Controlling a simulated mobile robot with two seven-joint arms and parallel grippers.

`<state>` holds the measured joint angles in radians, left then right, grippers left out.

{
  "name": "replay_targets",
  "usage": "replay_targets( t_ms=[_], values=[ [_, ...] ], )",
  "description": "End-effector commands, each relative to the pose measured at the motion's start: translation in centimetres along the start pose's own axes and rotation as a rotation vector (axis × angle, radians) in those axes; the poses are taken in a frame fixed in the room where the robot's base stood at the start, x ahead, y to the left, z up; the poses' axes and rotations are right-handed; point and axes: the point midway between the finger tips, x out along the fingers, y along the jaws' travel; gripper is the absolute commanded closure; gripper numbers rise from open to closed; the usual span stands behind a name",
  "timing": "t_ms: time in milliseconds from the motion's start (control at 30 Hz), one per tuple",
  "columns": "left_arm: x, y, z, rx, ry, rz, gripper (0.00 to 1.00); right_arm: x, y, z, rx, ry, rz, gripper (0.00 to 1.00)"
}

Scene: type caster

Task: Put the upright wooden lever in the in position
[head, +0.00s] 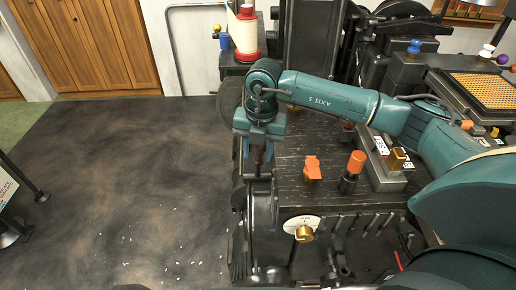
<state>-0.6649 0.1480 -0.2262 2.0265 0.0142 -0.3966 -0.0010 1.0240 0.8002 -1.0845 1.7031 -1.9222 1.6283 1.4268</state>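My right arm reaches across from the right, and its gripper (258,165) points down at the left edge of the dark machine (310,206). A small brown, wood-like piece, seemingly the upright wooden lever (263,152), shows right at the gripper, below its blue-teal body. The gripper covers most of this piece. I cannot tell whether the fingers are closed around it or only beside it, nor which position the lever is in. My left gripper is not in view.
Orange knobs (312,168) and (357,161) stand on the machine top, right of the gripper. A brass knob on a white dial (303,229) is on the front. A red-and-white spool (246,35) stands behind. Open dark floor (130,190) with scattered white bits lies left.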

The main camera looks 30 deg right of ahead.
Motion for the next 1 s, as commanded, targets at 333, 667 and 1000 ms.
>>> replay_targets(
  t_ms=[333, 667, 1000],
  values=[
    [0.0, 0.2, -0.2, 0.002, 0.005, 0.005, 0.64, -0.1, 0.0, 0.0, 0.0, 0.0, 0.0, 0.92],
    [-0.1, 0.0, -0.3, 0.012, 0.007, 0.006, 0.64, -0.1, 0.0, 0.0, 0.0, 0.0, 0.0, 1.0],
    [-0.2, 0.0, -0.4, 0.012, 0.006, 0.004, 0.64, -0.6, 0.4, 1.6, 0.009, 0.082, -0.014, 1.0]
  ],
)
